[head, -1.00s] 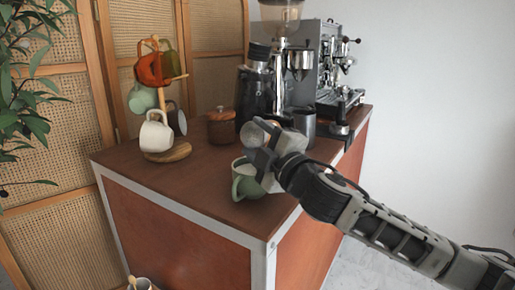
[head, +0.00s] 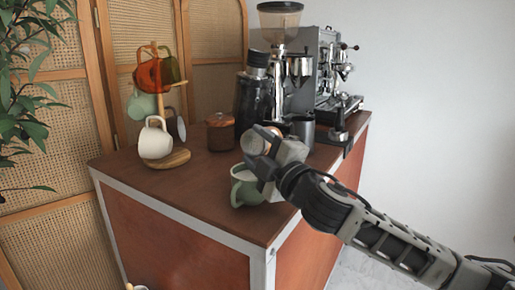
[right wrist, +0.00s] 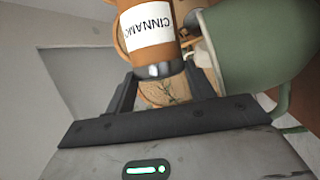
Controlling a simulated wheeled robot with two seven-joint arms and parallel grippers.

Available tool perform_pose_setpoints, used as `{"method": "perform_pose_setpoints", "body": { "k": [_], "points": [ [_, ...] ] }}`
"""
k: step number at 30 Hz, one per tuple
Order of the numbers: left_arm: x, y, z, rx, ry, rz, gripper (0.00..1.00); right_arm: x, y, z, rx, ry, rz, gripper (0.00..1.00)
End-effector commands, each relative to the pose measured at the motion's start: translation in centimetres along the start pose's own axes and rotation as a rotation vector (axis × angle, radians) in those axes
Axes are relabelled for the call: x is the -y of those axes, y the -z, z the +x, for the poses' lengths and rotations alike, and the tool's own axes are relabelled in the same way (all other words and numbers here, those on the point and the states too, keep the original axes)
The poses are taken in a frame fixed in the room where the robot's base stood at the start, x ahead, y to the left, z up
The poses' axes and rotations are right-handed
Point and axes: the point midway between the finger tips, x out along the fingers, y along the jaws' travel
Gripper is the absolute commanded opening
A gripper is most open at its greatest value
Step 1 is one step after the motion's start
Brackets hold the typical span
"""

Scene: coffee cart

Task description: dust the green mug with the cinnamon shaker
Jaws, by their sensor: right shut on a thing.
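The green mug (head: 250,190) stands upright near the counter's front right corner, its inside pale. My right gripper (head: 268,146) is shut on the cinnamon shaker (head: 254,143), just above and behind the mug's rim in the head view. In the right wrist view the shaker (right wrist: 150,28) sits between the fingers, with a white "CINNAM…" label and a grey band. The mug (right wrist: 255,50) is close beside the shaker there, at the right. The shaker's top is hard to make out, and any powder is too small to see. My left gripper is out of view.
A wooden mug tree (head: 166,160) with several mugs stands at the counter's left. Behind the mug are a brown lidded jar (head: 220,132), a dark grinder (head: 252,100) and an espresso machine (head: 330,75). The brown counter (head: 190,190) is clear left of the mug.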

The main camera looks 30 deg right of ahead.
Motion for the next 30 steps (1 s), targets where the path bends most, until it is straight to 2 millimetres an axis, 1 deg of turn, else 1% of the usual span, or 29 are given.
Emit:
{"method": "perform_pose_setpoints", "body": {
  "k": [6,8,11,15,17,30],
  "points": [
    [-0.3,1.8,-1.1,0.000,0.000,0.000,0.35,-2.1,0.6,0.4,-0.001,-0.002,0.000,0.28],
    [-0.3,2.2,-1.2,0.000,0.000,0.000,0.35,-2.4,0.7,0.4,-0.001,-0.002,0.000,0.28],
    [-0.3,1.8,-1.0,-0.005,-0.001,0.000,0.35,-1.8,0.5,0.3,-0.001,-0.001,0.000,0.28],
    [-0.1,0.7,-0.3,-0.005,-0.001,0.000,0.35,-0.3,0.1,0.1,-0.001,-0.002,0.000,0.28],
    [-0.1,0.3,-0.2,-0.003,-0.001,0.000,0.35,0.1,0.0,0.0,-0.001,-0.002,0.000,0.28],
    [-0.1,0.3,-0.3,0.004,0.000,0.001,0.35,-0.2,0.1,0.0,-0.001,-0.003,-0.001,0.28]
  ]
}}
